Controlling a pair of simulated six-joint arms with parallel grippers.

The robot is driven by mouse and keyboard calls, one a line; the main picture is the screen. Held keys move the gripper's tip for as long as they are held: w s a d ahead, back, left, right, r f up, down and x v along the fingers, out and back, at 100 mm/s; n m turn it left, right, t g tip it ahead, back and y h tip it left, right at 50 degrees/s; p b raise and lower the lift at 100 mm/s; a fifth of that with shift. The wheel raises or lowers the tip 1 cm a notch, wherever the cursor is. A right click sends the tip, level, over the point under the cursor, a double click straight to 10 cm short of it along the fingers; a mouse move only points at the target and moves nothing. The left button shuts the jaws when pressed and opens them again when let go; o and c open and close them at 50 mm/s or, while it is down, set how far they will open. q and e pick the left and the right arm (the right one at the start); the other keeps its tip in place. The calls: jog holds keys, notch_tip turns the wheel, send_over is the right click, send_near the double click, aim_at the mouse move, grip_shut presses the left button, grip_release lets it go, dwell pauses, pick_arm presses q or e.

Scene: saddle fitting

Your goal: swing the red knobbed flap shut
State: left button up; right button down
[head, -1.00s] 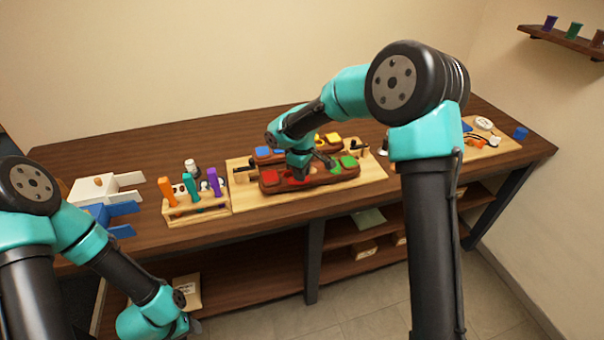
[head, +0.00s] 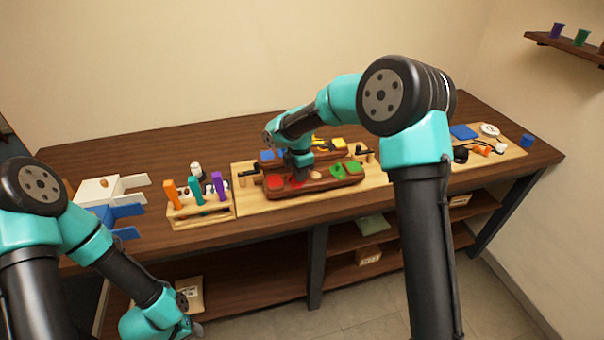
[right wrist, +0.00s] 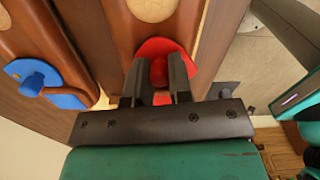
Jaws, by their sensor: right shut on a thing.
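The red knobbed flap (right wrist: 168,48) lies on a reddish-brown wooden block in the right wrist view. Its red knob (right wrist: 159,72) is between the two dark fingers of my right gripper (right wrist: 158,85), which is shut on it. In the head view, red (head: 275,182) shows on the front block (head: 313,184) just left of my right gripper (head: 299,178), which hides part of the flap. How far the flap is swung is hard to tell. My left gripper (head: 193,329) hangs low in front of the table, its jaws unclear.
A blue knobbed flap (right wrist: 40,84) sits on the neighbouring block, beside a pale round spot. Green pieces (head: 345,169) are on the front block's right end. A rack with coloured handles (head: 195,210) stands left of the wooden board (head: 240,205). Cables and parts lie right.

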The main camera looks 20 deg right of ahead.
jog(key=n, duration=0.2)
jog(key=a+n, duration=0.1)
jog(key=shift+w+n, duration=0.2)
jog(key=shift+n, duration=0.2)
jog(key=shift+a+n, duration=0.25)
jog(key=shift+n, duration=0.55)
jog(key=shift+a+n, duration=0.2)
jog(key=shift+n, duration=0.6)
jog(key=c, duration=1)
grip_release()
jog(key=shift+c, duration=0.2)
jog(key=shift+w+r, duration=0.1)
jog(key=shift+r, duration=0.05)
notch_tip(320, 180, up, 17)
jog(key=shift+d, duration=0.1)
